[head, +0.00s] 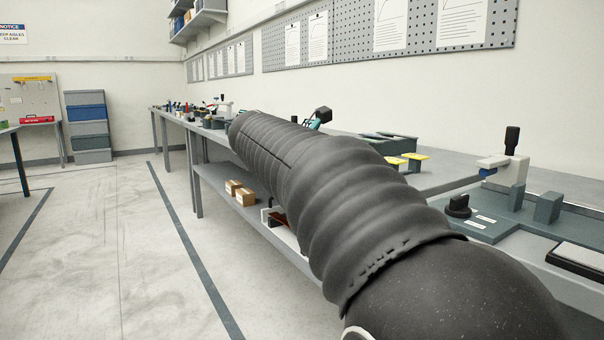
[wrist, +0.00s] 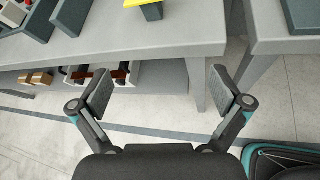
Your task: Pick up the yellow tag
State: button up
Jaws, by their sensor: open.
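I cannot tell which one the task means. In the wrist view one yellow tag (wrist: 131,3) is cut off by the top edge, on a dark grey block (wrist: 153,12) near the bench edge. My gripper (wrist: 162,90) is open and empty, its fingers wide apart, with the tag beyond the fingertips. In the head view my arm hides most of the gripper.
The grey bench (wrist: 150,42) has its front edge just beyond my fingers; another bench (wrist: 280,45) stands to the right across a gap. A lower shelf (head: 240,205) holds small boxes (head: 240,192). A dark fixture (head: 510,215) with a knob stands at right. The floor at left is clear.

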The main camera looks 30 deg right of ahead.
jog(key=w+d, duration=0.1)
jog(key=d, duration=0.2)
jog(key=w+d+n+h, duration=0.1)
jog(key=w+d, duration=0.1)
jog(key=d, duration=0.2)
jog(key=w+d+n+h+b, duration=0.1)
jog(key=w+d, duration=0.1)
jog(key=d, duration=0.1)
jog(key=shift+w+d+r+g, duration=0.1)
jog(key=shift+d+r+g, duration=0.15)
jog(key=shift+d+g, duration=0.1)
jog(key=x, duration=0.4)
jog(key=shift+s+d+f+b, duration=0.15)
jog(key=shift+s+f+b, duration=0.1)
jog(key=shift+b, duration=0.1)
jog(key=shift+w+d+f, duration=0.1)
jog(key=shift+w+d, duration=0.05)
jog(key=shift+d, duration=0.3)
jog(key=c, duration=0.9)
